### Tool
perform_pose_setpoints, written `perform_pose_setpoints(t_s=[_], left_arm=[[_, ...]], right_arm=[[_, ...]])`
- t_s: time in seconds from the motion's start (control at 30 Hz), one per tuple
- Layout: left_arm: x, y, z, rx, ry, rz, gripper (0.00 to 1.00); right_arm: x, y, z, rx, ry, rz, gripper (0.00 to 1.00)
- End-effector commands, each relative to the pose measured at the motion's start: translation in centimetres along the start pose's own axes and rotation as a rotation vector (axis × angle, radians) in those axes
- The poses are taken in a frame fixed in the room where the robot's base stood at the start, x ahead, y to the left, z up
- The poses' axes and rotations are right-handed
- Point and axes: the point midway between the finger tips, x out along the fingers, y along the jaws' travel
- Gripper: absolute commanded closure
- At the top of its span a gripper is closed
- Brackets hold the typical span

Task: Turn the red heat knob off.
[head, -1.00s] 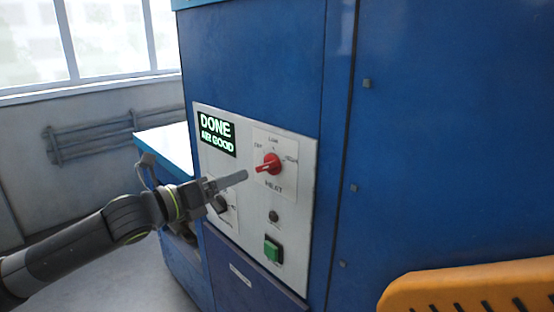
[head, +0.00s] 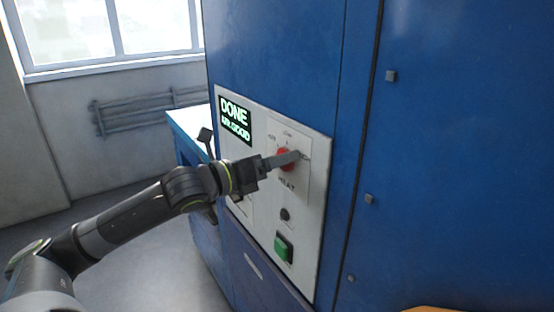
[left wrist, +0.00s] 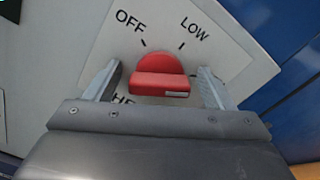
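The red heat knob (head: 285,158) is on the pale control panel of the blue machine, partly hidden by my left gripper (head: 292,158). In the left wrist view the knob (left wrist: 162,72) sits between the two fingers of my left gripper (left wrist: 158,85). The fingers are open, one on each side, with a visible gap to the knob. The knob's grip bar lies nearly level in that view, with a pale mark at its right end. The OFF label (left wrist: 131,20) is up left of the knob and the LOW label (left wrist: 194,29) up right. My right gripper is not in view.
A lit display (head: 235,118) reads DONE and AIR GOOD. Below the knob are a small dark button (head: 285,214) and a green button (head: 283,247). A light blue-topped surface (head: 188,122) stands behind left. An orange edge (head: 432,309) shows at bottom right.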

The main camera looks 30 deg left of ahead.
Motion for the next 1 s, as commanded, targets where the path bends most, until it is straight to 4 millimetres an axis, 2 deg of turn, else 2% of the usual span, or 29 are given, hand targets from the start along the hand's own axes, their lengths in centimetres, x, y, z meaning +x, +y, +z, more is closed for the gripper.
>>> perform_pose_setpoints(t_s=[0.03,0.33,0.67,1.0], left_arm=[[0.0,0.0,0.01,0.0,0.0,0.0,0.29],[0.0,0.0,0.01,0.0,0.0,0.0,0.68],[0.0,0.05,-0.03,-0.045,0.0,0.0,0.68],[0.01,0.17,-0.04,-0.279,-0.001,0.0,0.68]], right_arm=[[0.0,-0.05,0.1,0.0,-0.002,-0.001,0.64],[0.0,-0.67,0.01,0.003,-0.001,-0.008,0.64],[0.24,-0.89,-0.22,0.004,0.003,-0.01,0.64],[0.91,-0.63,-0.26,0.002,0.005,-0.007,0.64]])
